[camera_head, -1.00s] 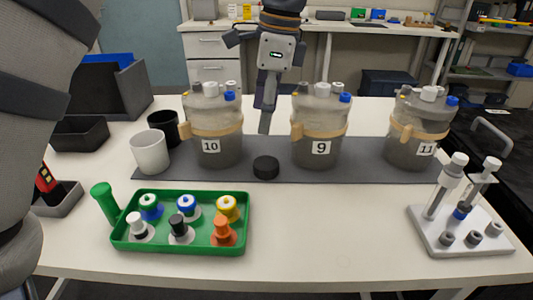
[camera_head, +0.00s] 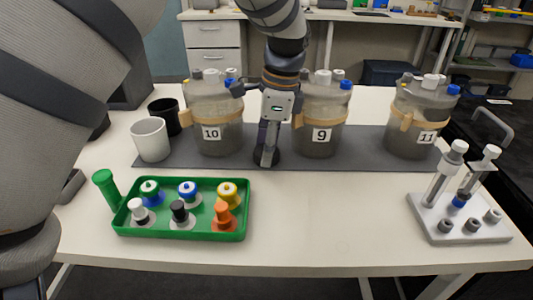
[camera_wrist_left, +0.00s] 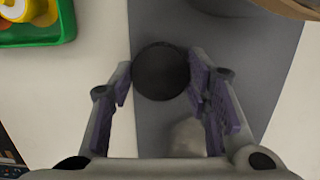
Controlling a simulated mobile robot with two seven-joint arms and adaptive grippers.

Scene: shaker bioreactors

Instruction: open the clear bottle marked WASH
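My left gripper (camera_head: 268,163) points down over the dark mat between the vessels marked 10 and 9. In the left wrist view it is open, its two fingers (camera_wrist_left: 165,95) spread on either side of a round black disc (camera_wrist_left: 160,72), with no clear grip on it. The disc also shows behind the fingers in the head view (camera_head: 257,157); I cannot tell whether it is a bottle's cap. A pale, blurred patch (camera_wrist_left: 186,137) lies beside it. I can read no WASH label in any view. My right gripper is not in view.
A green tray (camera_head: 180,235) of several small bottles is in front. A white cup (camera_head: 150,140) stands left, a tube rack (camera_head: 460,228) right. The front middle table is clear.

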